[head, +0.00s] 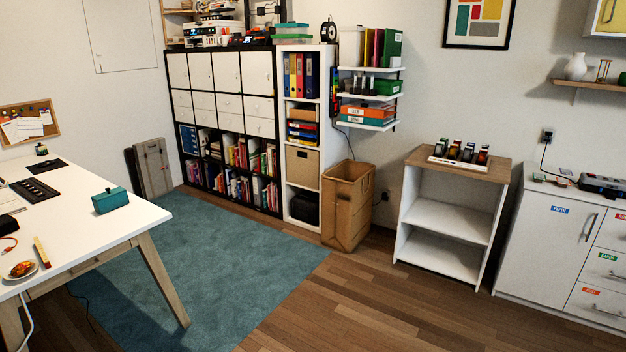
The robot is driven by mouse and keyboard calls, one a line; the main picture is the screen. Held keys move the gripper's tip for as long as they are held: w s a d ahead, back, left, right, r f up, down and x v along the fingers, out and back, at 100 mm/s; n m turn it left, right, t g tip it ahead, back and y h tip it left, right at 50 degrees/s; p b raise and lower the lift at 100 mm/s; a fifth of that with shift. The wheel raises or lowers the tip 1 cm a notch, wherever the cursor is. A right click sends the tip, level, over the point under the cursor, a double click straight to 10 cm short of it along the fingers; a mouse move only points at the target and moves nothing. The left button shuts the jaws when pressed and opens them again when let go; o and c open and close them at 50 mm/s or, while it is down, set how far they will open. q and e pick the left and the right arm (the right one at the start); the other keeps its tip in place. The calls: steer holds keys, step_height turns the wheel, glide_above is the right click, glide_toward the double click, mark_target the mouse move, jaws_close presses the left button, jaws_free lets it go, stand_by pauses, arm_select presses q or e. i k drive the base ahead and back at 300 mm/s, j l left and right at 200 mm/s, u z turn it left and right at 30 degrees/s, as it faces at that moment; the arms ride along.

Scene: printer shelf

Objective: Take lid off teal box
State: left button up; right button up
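A teal box (110,201) sits on the white desk (95,228) at the left, near the desk's far right corner. Its top looks closed, but I cannot make out a lid seam at this size. Another container with a teal top (291,28) stands on top of the tall white shelf at the back. I cannot tell from here which one is meant. Neither of my grippers is in view.
The desk also holds a black tray (34,190) and a small plate (20,270). A teal rug (215,262) covers the floor by the desk. A brown bin (347,205) and a low shelf unit (445,222) stand further right. Wooden floor in front is clear.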

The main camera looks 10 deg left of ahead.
mark_target(108, 193)
steer(key=i+j+u, duration=0.1)
steer(key=i+u, duration=0.15)
steer(key=i, duration=0.4)
steer(key=i+u, duration=0.25)
steer(key=i, duration=0.45)
steer(key=i+l+u, duration=0.25)
steer(key=i, duration=0.4)
steer(key=i+j+u, duration=0.15)
steer(key=i+u, duration=0.55)
steer(key=u, duration=0.15)
steer(key=i+u, duration=0.4)
steer(key=i+l+u, duration=0.2)
steer(key=i+u, duration=0.4)
steer(key=u, duration=0.2)
